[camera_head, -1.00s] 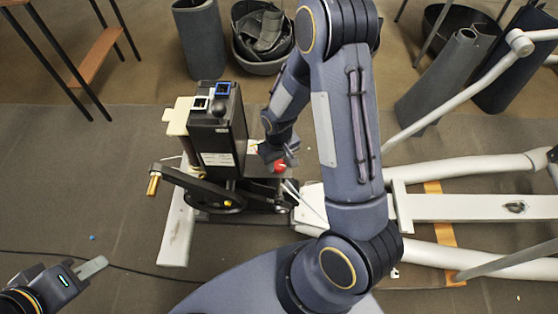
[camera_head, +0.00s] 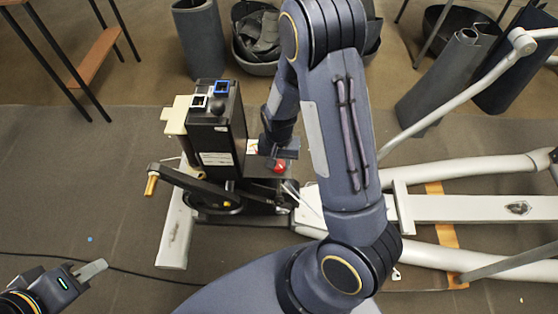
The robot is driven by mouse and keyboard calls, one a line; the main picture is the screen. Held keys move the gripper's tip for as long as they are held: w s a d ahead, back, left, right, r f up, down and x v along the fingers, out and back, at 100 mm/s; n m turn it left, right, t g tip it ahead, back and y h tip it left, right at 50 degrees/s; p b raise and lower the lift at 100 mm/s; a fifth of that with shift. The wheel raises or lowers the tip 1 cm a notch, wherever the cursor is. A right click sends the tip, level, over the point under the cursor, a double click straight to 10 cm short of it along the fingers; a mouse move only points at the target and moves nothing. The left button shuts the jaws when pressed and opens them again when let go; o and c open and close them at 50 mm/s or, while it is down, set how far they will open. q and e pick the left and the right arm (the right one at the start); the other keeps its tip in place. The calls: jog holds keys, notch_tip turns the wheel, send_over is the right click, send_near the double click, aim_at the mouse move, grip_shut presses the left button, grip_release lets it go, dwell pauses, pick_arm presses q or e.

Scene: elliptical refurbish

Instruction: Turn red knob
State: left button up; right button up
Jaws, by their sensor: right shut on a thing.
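The red knob (camera_head: 280,168) sits on the right side of the black elliptical machine's housing (camera_head: 215,135), low beside its upright column. My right gripper (camera_head: 278,157) reaches down to it from behind my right arm and is shut on the knob. Its fingertips are small and partly hidden, so the exact contact is hard to see. My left gripper (camera_head: 92,270) is at the lower left, far from the knob and empty. I cannot tell whether its fingers are apart.
A crank arm with a brass-coloured handle (camera_head: 151,185) sticks out left of the housing. White frame tubes (camera_head: 470,208) run to the right.

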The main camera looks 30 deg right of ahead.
aim_at(279, 164)
jog(key=shift+m, duration=0.7)
jog(key=o, duration=1)
jog(key=shift+r+p, duration=0.6)
jog(key=shift+r, duration=3.35)
jog(key=s+a+r+n+t+y+p, duration=0.2)
jog(key=s+r+n, duration=0.5)
jog(key=s+r, duration=1)
notch_tip(279, 164, up, 4)
jog(key=a+t+y, duration=0.1)
jog(key=a+t, duration=0.1)
jog(key=t, duration=0.1)
jog(key=shift+f+t+y+p, duration=0.15)
jog(key=shift+t+y+p, duration=0.15)
jog(key=shift+y, duration=0.1)
